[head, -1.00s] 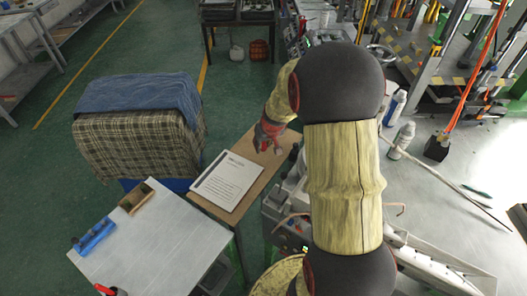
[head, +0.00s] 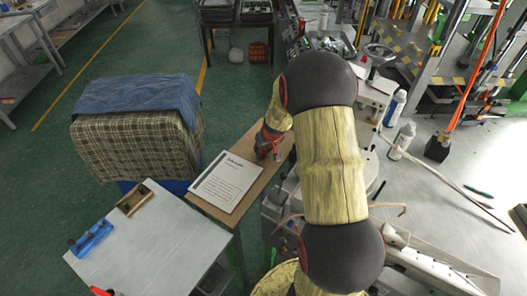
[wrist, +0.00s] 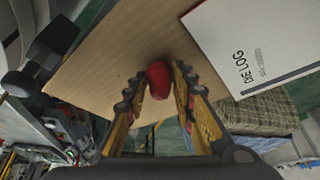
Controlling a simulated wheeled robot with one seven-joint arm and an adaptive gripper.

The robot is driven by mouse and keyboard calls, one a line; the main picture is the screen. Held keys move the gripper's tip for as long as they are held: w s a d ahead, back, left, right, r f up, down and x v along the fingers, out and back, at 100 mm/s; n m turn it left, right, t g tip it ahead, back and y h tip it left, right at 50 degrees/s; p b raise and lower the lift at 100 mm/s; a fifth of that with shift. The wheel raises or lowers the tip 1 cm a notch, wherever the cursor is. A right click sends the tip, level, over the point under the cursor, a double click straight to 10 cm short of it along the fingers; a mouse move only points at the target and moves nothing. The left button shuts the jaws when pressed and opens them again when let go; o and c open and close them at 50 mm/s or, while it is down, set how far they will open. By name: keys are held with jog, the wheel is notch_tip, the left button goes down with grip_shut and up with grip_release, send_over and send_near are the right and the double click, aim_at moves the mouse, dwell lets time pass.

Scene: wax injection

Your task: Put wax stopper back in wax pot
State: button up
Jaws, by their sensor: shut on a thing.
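My gripper (wrist: 157,92) shows in the wrist view with its two yellow-and-black fingers closed on a small red rounded thing (wrist: 158,78), which looks like the wax stopper. The red thing is over the brown tabletop (wrist: 120,55); I cannot tell how high above it. In the head view my gripper (head: 267,149) is over the right part of that narrow brown table, right of the white paper sheet, with the held thing barely visible. I cannot clearly pick out the wax pot; my arm covers part of the grey machine right of the table.
The white sheet (head: 228,181) lies on the brown table. The grey machine (head: 281,204) stands close to its right edge. White bottles (head: 402,141) stand on the bench at right.

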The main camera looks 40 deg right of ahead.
jog(key=shift+f, duration=0.2)
jog(key=o, duration=1)
jog(key=shift+r, duration=0.1)
